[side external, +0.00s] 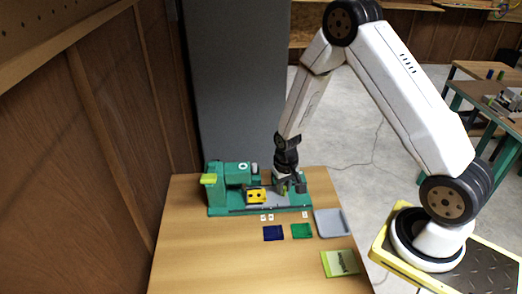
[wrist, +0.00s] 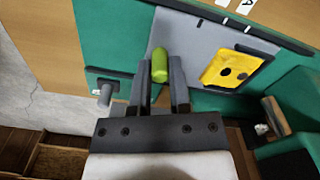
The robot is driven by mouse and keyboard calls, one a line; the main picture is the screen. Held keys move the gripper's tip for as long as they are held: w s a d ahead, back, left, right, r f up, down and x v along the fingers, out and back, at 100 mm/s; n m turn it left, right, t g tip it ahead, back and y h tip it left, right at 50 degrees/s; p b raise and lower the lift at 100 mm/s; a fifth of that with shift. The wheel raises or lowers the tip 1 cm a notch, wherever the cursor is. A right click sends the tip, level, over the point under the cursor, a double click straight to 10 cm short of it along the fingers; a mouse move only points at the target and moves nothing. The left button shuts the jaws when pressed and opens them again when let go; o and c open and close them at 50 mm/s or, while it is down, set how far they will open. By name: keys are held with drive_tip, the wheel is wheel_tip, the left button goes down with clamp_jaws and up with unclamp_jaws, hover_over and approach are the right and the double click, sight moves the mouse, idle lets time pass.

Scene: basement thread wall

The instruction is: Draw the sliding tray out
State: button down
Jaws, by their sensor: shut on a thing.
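A green bench machine (side external: 217,198) stands at the back of the wooden table. A flat grey plate, apparently the sliding tray (wrist: 205,38), lies between its green parts beside a dark rail. My gripper (side external: 290,188) is low over the machine's right end. In the wrist view my gripper (wrist: 159,78) has its two dark fingers on either side of a lime-green knob (wrist: 159,62), shut on it. The fingers hide the lower part of the knob, and its join to the plate cannot be seen.
A blue square (side external: 273,233), a green square (side external: 301,231), a grey dish (side external: 329,223) and a green booklet (side external: 340,263) lie in front. The table's front left is clear. A wooden wall (side external: 80,150) bounds the left.

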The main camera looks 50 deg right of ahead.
drive_tip(key=shift+s+d, duration=2.85)
drive_tip(key=shift+d, duration=0.05)
drive_tip(key=c, duration=0.6)
unclamp_jaws()
drive_tip(key=shift+o, duration=0.2)
drive_tip(key=shift+r, duration=0.1)
drive_tip(key=shift+r, duration=2.9)
drive_tip(key=shift+r, duration=0.15)
drive_tip(key=shift+r, duration=1.9)
